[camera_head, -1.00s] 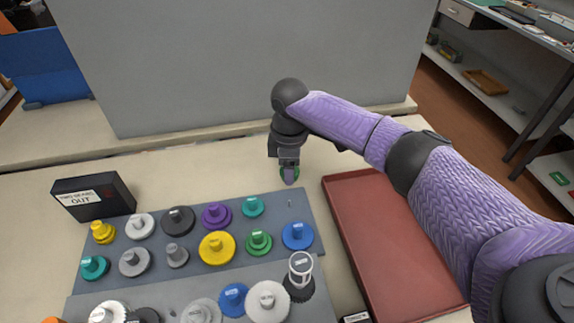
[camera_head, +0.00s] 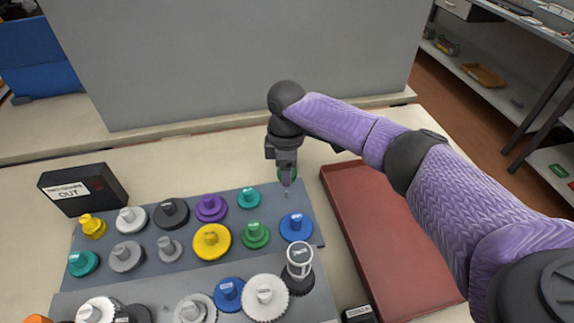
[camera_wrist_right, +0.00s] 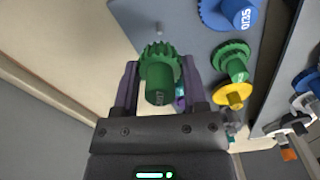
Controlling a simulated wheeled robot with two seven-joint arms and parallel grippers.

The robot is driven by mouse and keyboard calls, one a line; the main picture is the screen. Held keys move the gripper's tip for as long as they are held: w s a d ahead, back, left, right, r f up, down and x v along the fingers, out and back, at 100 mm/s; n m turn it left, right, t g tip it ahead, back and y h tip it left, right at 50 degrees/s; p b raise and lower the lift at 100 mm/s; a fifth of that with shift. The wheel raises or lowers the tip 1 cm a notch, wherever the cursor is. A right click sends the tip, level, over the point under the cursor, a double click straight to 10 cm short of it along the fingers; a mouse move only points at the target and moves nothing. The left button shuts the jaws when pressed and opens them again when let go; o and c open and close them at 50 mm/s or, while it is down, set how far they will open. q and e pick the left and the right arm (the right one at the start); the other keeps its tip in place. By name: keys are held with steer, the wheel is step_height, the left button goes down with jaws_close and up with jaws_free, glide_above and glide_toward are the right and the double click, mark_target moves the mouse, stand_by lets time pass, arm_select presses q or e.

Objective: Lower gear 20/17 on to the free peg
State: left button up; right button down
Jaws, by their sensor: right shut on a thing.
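My right gripper (camera_head: 286,180) is shut on a green gear (camera_wrist_right: 159,70), near the back right corner of the grey peg board (camera_head: 312,217). In the right wrist view the toothed gear and its hub sit between the two fingers (camera_wrist_right: 160,92). The free peg (camera_wrist_right: 158,28) is a thin bare post just beyond the gear; in the head view it shows (camera_head: 286,193) just below the gripper. The gear is apart from the peg in the wrist view; its height above the board is hard to tell. The gear's label is too small to read. My left gripper is not in view.
A teal gear (camera_head: 249,198), a green gear (camera_head: 255,234) and a blue gear (camera_head: 296,227) stand on nearby pegs. A red tray (camera_head: 385,240) lies to the right. A black box (camera_head: 84,190) stands at the left. A grey panel rises behind.

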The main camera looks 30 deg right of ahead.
mark_target(287, 191)
steer(key=shift+p, duration=0.3)
steer(key=shift+f, duration=0.45)
steer(key=shift+f+b, duration=0.7)
steer(key=shift+f, duration=0.9)
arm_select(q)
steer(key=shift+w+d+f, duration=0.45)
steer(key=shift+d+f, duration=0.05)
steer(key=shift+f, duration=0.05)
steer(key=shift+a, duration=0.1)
